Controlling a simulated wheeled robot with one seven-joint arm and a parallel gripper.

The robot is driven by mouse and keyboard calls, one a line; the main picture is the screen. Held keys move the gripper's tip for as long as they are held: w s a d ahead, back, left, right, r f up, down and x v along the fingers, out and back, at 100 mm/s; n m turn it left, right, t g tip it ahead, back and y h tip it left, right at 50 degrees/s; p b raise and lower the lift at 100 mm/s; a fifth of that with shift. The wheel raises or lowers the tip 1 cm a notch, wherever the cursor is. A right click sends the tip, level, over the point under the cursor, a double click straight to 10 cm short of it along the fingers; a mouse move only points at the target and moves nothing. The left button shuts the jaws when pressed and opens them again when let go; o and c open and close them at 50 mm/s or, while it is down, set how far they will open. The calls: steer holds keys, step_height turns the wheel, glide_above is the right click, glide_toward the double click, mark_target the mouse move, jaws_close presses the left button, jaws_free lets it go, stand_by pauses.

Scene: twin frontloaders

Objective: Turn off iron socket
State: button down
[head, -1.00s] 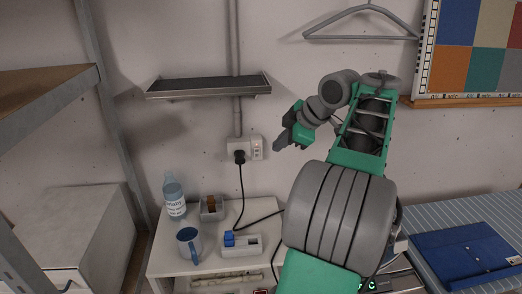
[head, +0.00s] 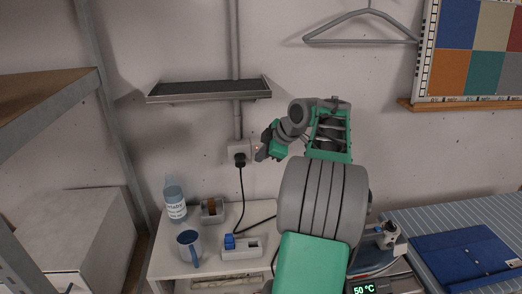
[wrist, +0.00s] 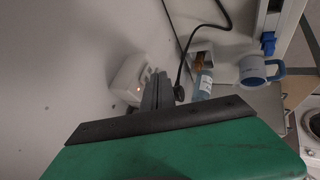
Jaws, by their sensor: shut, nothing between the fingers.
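The white wall socket (head: 236,147) is on the wall below the small shelf, with a black plug (head: 240,158) and cord in its left part. In the wrist view the socket (wrist: 127,82) lies just left of my fingers. My gripper (head: 261,154) is shut and empty, with its tips at the right part of the socket, partly hiding the switch there. A small reddish light shows beside the tips. The wrist view shows my shut fingers (wrist: 158,91) overlapping the socket's edge; I cannot tell whether they touch it. The switch position is not clear.
A dark shelf (head: 208,90) is above the socket. A blue folder (head: 465,257) lies on the striped board at right.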

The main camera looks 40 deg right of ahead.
steer(key=shift+w+d+r, duration=0.1)
steer(key=shift+w+d, duration=0.1)
steer(key=shift+w, duration=0.15)
steer(key=shift+w+d+r, duration=0.15)
steer(key=shift+w+d, duration=0.05)
steer(key=shift+w+r+p, duration=0.1)
steer(key=shift+r+p, duration=0.75)
steer(key=shift+f, duration=0.1)
